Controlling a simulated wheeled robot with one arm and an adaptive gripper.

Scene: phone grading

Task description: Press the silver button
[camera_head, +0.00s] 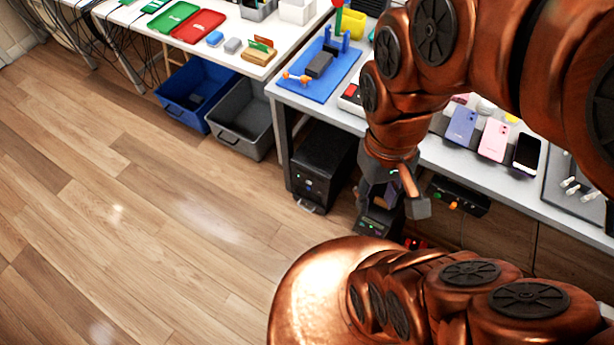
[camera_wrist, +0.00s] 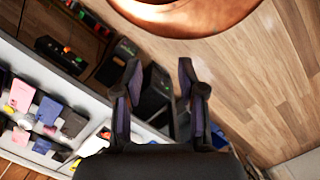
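My gripper (camera_head: 398,208) hangs in front of the grey table's near edge, below the tabletop. In the wrist view my gripper (camera_wrist: 160,72) is open, with its two dark fingers apart and nothing between them. I cannot make out a silver button for certain. A black control box (camera_head: 460,196) with small orange and green parts is mounted under the table edge, right of my gripper; it also shows in the wrist view (camera_wrist: 61,54). A black computer tower (camera_head: 322,162) with small marks on its front stands under the table, left of my gripper.
A dark device with a green display (camera_head: 375,226) is low behind my gripper. A blue bin (camera_head: 186,112) and a grey bin (camera_head: 232,136) are on the floor. The wooden floor (camera_head: 130,220) at left is clear.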

